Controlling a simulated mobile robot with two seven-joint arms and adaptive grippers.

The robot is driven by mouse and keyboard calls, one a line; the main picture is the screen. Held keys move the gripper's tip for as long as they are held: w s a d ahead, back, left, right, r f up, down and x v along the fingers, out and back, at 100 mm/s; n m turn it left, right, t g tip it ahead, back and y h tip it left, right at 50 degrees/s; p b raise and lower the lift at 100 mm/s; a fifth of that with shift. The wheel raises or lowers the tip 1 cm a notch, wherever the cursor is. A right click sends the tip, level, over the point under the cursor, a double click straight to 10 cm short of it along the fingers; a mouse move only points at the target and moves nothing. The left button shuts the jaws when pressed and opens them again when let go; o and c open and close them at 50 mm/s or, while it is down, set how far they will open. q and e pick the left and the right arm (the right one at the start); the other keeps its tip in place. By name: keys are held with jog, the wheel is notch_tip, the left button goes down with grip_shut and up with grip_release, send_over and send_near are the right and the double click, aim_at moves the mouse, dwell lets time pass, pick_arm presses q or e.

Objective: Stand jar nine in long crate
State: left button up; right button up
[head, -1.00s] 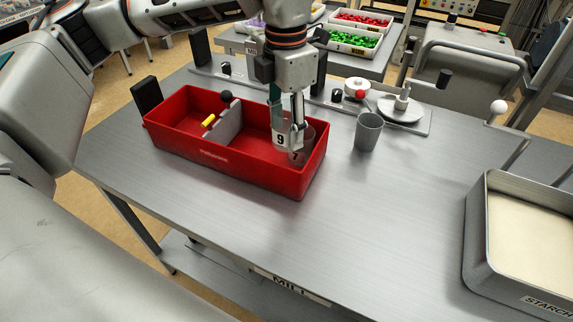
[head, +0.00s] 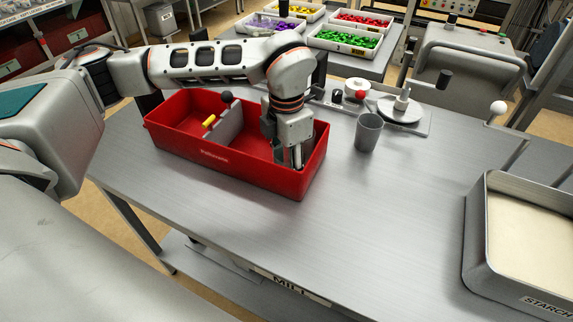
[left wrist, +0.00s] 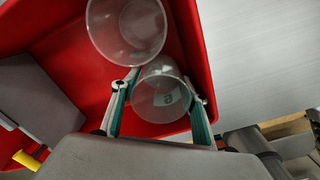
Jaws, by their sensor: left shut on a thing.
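The long crate (head: 223,166) is red and open, with a grey divider (head: 228,124) across it, on the metal table. My left gripper (head: 291,163) reaches down into its right compartment. In the left wrist view the gripper is shut on jar nine (left wrist: 161,86), a clear cup with a pale number label between the two fingers. Jar seven (left wrist: 127,28), another clear cup, stands in the same compartment right beside it. Whether jar nine touches the crate floor I cannot tell. My right gripper is not in view.
A yellow piece (head: 209,121) and a black ball (head: 227,96) show at the divider. A grey cup (head: 368,132) stands right of the crate. A starch tray (head: 477,235) is at the far right. The table's front middle is clear.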

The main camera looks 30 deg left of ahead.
pick_arm(q)
jog(key=shift+f, duration=0.15)
jog(key=o, duration=0.8)
notch_tip(320, 180, up, 12)
jog(key=shift+r, duration=0.2)
jog(key=shift+s+f, duration=0.1)
dwell(0.3)
